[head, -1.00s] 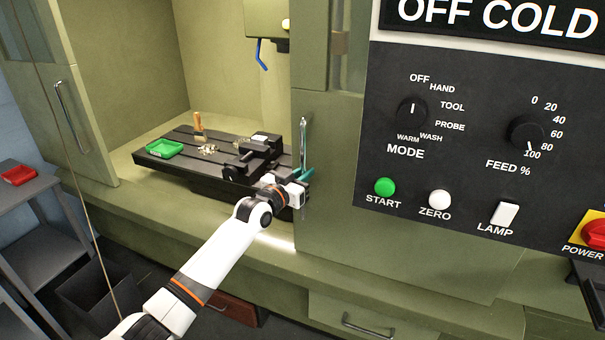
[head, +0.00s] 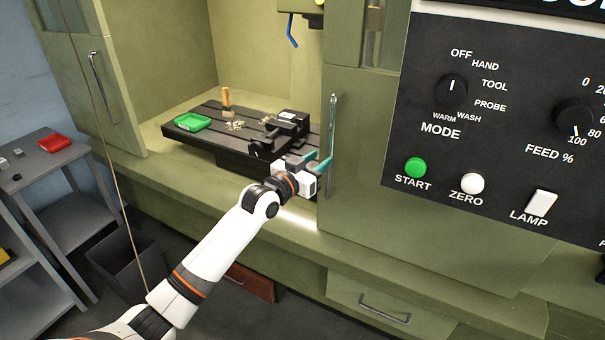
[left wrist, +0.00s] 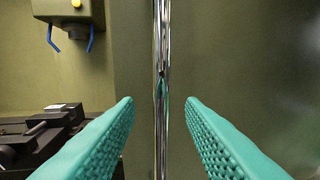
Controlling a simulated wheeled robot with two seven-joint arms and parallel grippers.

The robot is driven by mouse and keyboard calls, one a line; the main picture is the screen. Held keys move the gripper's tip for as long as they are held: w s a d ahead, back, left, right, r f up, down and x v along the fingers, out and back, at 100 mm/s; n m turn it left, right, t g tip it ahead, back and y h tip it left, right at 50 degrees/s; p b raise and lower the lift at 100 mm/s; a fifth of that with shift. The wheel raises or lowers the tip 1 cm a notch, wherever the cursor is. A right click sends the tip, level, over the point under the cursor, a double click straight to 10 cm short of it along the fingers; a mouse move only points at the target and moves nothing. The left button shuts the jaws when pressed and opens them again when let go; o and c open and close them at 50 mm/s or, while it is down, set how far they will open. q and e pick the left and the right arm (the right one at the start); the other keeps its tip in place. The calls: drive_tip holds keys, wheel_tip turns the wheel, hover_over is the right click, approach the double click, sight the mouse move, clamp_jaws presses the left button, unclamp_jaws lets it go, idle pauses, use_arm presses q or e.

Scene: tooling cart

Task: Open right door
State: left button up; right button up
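The right door (head: 350,150) is a green panel standing beside the machine's opening, with a vertical chrome bar handle (head: 332,135) near its left edge. My left gripper (head: 321,163) is at the lower part of this handle. In the left wrist view the two teal fingers (left wrist: 160,135) are open, one on each side of the handle (left wrist: 161,60), with clear gaps to it. The left door (head: 95,80) stands at the left of the opening with its own handle (head: 95,80). My right gripper is not in view.
Inside the machine a black table (head: 215,142) carries a green tray (head: 193,121), a vise (head: 280,135) and a brush (head: 227,98). A control panel (head: 490,130) is at the right. A grey side table (head: 30,175) with a red tray (head: 54,143) stands at the left.

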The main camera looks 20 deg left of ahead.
use_arm(q)
drive_tip(key=b+v, duration=0.1)
drive_tip(key=v, duration=0.5)
drive_tip(key=shift+s, duration=0.25)
